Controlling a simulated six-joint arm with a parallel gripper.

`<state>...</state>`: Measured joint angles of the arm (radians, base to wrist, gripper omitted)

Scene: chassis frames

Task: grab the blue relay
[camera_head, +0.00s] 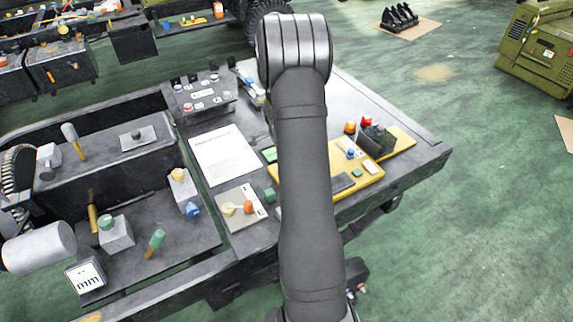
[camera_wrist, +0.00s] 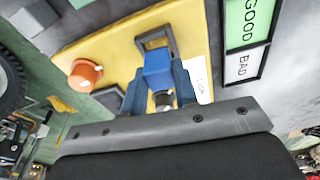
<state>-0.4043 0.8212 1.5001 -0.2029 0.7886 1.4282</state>
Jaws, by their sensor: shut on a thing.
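The blue relay (camera_wrist: 158,66) shows in the wrist view as a small blue block over a yellow board (camera_wrist: 112,50). My gripper (camera_wrist: 158,78) is shut on it, with a blue-grey finger at each side. A dark square frame (camera_wrist: 150,40) on the board lies at the relay's far end; I cannot tell whether they touch. A small grey round end shows just below the relay. In the head view the yellow board (camera_head: 362,183) is on the bench's right part, and my arm hides the gripper.
An orange knob (camera_wrist: 85,75) stands left of the relay in the wrist view. A GOOD/BAD label (camera_wrist: 246,40) lies to the right. In the head view, a white sheet (camera_head: 224,154) and several small parts lie left of my arm. A red cap (camera_head: 367,121) stands by the board.

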